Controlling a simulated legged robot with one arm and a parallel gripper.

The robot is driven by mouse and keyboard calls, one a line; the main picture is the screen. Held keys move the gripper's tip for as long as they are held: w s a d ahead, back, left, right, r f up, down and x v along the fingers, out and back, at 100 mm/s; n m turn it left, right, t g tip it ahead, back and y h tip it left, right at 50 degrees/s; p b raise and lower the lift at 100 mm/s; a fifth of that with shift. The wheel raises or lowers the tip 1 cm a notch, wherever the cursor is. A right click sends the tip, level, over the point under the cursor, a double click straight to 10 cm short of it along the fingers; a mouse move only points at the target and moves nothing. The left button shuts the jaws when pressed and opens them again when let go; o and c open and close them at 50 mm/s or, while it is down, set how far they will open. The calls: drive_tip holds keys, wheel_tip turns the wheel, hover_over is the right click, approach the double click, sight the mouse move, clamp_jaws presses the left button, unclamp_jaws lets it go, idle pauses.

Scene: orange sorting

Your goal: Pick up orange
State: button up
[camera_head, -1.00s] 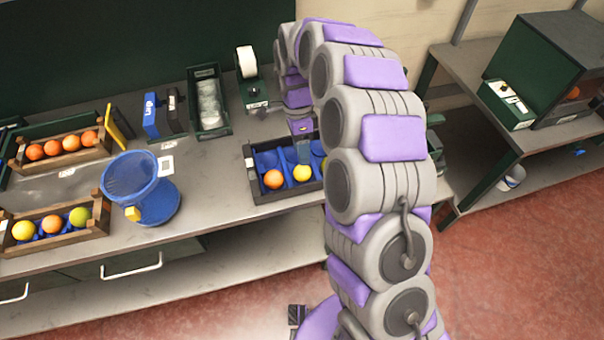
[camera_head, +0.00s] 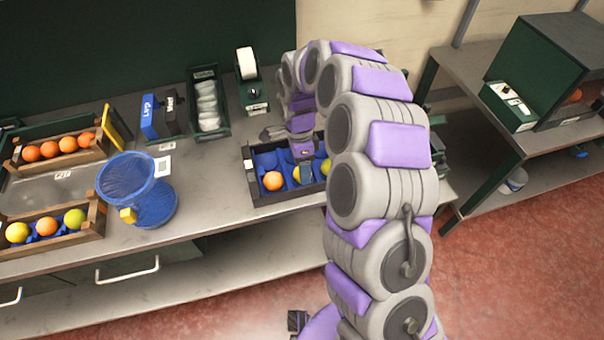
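An orange (camera_head: 273,181) sits in the left part of the dark crate with blue inserts (camera_head: 262,195) near the right end of the bench. A yellow fruit (camera_head: 297,174) lies right of it in the same crate and is mostly hidden by my gripper (camera_head: 304,172). Another yellowish fruit (camera_head: 326,167) shows partly at the crate's right, beside my arm. My gripper points down over the middle of the crate, at the yellow fruit and right of the orange. Its fingers are too small and hidden to tell whether they are open or touch the fruit.
A blue mesh basket (camera_head: 140,190) stands left of the crate. Wooden crates at far left hold oranges (camera_head: 68,145) and mixed fruit (camera_head: 47,225). Boxes (camera_head: 160,117), a green tray (camera_head: 209,105) and a tape dispenser (camera_head: 251,80) stand behind. Bare bench (camera_head: 205,170) lies between basket and crate.

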drive_tip(key=c, duration=0.5)
drive_tip(key=shift+r, duration=0.1)
